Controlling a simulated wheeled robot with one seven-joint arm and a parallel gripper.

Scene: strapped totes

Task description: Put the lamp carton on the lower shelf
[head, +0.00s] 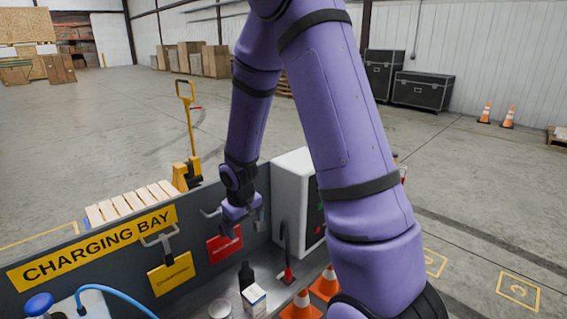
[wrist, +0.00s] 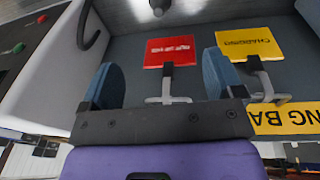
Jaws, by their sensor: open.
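A small white carton (head: 254,299) with a printed label stands at the bottom of the head view, on the grey bench top. I cannot read its label, so I cannot tell if it is the lamp carton. I cannot make out a lower shelf in either view. My gripper (head: 243,213) is at the bay's back panel, above and behind the carton. In the wrist view my gripper (wrist: 160,80) has its two blue fingers wide apart, with nothing held. A red tag (wrist: 169,51) on a hook shows beyond the gap between them.
A yellow tag (head: 171,273) hangs on the panel left of the red tag (head: 224,243). A white charger cabinet (head: 293,200) stands close right of my gripper. A dark bottle (head: 246,275), a round tin (head: 220,309) and orange cones (head: 302,304) crowd the carton.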

